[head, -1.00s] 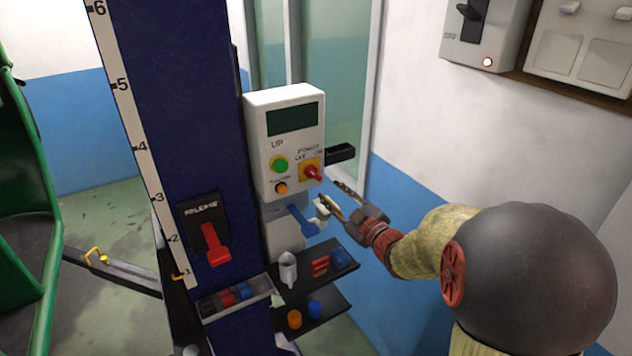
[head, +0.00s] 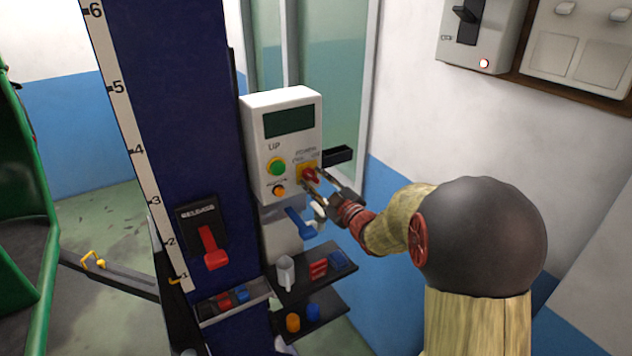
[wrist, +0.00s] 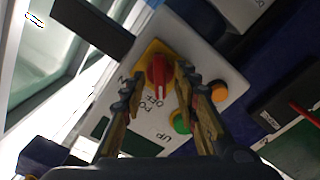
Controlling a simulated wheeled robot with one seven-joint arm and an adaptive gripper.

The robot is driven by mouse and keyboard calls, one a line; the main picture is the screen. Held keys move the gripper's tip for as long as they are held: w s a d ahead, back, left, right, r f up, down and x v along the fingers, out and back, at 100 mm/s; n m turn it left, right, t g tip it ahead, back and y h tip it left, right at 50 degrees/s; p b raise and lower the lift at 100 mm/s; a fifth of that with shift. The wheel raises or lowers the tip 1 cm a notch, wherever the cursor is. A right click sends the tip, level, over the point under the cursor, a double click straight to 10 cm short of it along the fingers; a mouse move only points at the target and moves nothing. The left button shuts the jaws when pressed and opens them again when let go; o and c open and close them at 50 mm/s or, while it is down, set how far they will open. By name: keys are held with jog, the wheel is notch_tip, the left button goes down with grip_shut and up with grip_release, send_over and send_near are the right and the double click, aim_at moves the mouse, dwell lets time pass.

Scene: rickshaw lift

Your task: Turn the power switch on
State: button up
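The red power switch (head: 311,174) is a rotary knob on a yellow plate, low on the right of the white control box (head: 287,110). In the wrist view the red knob (wrist: 158,76) lies between my two fingertips, with OFF and ON lettering beside it. My gripper (head: 314,183) reaches the knob from the lower right. Its fingers (wrist: 158,82) are spread, one on each side of the knob, with a small gap seeming to show. Whether either finger touches the knob I cannot tell.
A green UP button (head: 277,167) and an orange button (head: 279,191) sit left of the knob. A black block (head: 338,156) juts out at the box's right. A blue lever (head: 300,222) and shelves with small parts (head: 325,287) lie below. A red release lever (head: 214,247) is on the column.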

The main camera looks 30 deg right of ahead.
jog(key=shift+c, duration=1)
grip_shut()
